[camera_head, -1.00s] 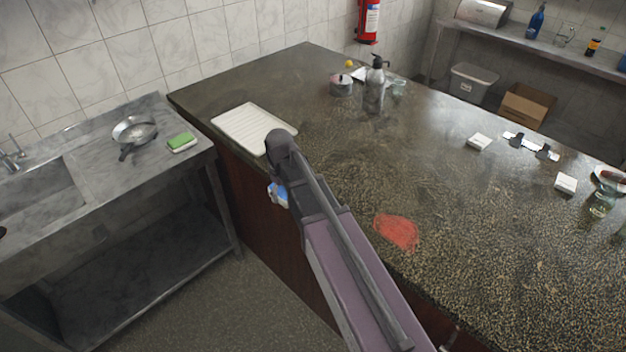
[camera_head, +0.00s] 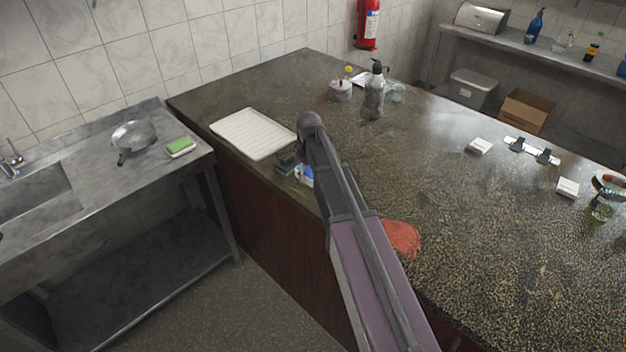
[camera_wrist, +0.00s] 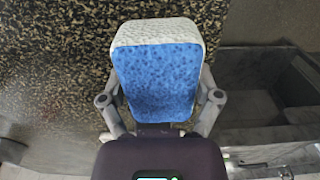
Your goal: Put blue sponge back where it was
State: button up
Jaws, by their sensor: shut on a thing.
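The blue sponge (camera_wrist: 155,82), with a white layer along its top and side, is held between the two fingers of my gripper (camera_wrist: 160,102) in the wrist view. In the head view a small blue and white part of the sponge (camera_head: 304,173) shows beside my arm, which hides the rest. My gripper (camera_head: 290,164) is shut on it, over or close to the left front edge of the dark speckled counter (camera_head: 450,220). A red patch (camera_head: 402,238) lies on the counter, partly behind my arm.
A white ribbed tray (camera_head: 253,133) lies on the counter left of my gripper. A soap dispenser (camera_head: 374,90) and a small tin (camera_head: 341,90) stand farther back. A green sponge (camera_head: 180,147) and a pan (camera_head: 133,137) sit on the sink unit. The counter's middle is clear.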

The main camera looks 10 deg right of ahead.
jog(key=shift+w+d, duration=0.2)
jog(key=shift+w, duration=0.1)
jog(key=shift+w+d, duration=0.2)
jog(key=shift+w+d+f+b, duration=0.2)
jog(key=shift+d+f+b, duration=0.1)
jog(key=shift+f+b, duration=1.55)
jog(key=shift+f, duration=0.15)
jog(key=o, duration=0.8)
notch_tip(320, 180, up, 12)
jog(key=p, duration=1.2)
jog(key=shift+r, duration=0.2)
